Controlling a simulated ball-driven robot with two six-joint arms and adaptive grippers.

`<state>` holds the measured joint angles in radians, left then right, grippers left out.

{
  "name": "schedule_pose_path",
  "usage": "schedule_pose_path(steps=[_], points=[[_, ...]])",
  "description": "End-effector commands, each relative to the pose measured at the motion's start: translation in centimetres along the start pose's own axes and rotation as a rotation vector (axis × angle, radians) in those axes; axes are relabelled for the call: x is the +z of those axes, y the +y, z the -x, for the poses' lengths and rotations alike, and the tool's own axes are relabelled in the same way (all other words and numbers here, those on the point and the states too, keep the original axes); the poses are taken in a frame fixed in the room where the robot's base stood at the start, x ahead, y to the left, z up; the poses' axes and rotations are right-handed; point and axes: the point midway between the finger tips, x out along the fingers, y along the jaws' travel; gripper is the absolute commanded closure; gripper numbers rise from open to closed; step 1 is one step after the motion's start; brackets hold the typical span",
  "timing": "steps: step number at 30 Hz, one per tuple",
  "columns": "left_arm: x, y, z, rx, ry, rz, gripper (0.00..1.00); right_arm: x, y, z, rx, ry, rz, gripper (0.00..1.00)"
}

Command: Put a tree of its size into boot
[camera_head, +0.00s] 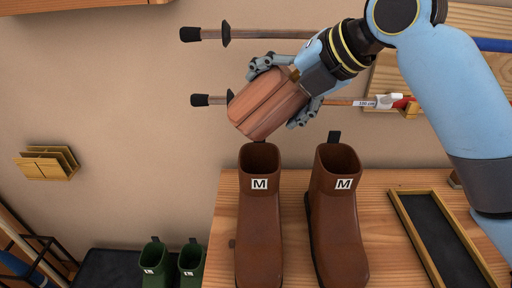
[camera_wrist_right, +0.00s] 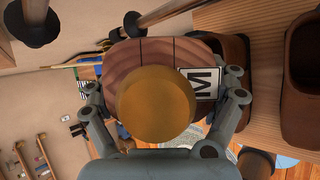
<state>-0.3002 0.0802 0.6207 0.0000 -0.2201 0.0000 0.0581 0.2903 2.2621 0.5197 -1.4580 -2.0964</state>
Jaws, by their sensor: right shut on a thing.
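My right gripper (camera_head: 286,92) is shut on a reddish wooden shoe tree (camera_head: 262,110), held tilted above the left brown boot. In the right wrist view the shoe tree (camera_wrist_right: 140,58) shows a round brass knob (camera_wrist_right: 155,103) and a white label with an M (camera_wrist_right: 200,83), between the fingers (camera_wrist_right: 163,105). The left brown boot (camera_head: 259,220) and the right brown boot (camera_head: 338,215) stand upright on the wooden bench, each labelled M, with open tops. The tree is apart from both boots. My left gripper is out of view.
Walking poles (camera_head: 262,34) are mounted on the wall behind my right gripper. A dark-lined wooden tray (camera_head: 440,240) lies on the bench (camera_head: 385,182) at the right. Small green boots (camera_head: 155,262) stand low on a dark mat (camera_head: 110,265). A wooden rack (camera_head: 45,165) hangs on the left wall.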

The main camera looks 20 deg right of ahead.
Motion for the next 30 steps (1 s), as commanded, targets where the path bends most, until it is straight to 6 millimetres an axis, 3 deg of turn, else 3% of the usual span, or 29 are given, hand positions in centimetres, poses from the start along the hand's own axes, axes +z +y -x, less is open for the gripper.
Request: schedule_pose_path(steps=[15, 28, 29, 30], points=[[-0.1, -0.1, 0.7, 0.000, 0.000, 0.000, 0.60, -2.2, -5.1, -5.0, -0.001, 0.001, -0.002, 0.57], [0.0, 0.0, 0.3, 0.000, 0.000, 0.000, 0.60, -2.4, -5.8, -5.7, 0.000, -0.001, 0.001, 0.57], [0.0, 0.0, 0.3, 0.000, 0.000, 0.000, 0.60, -2.4, -5.8, -5.7, -0.001, -0.001, 0.000, 0.11], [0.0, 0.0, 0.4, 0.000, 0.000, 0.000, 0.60, -2.4, -5.8, -5.6, -0.001, -0.001, 0.000, 0.06]])
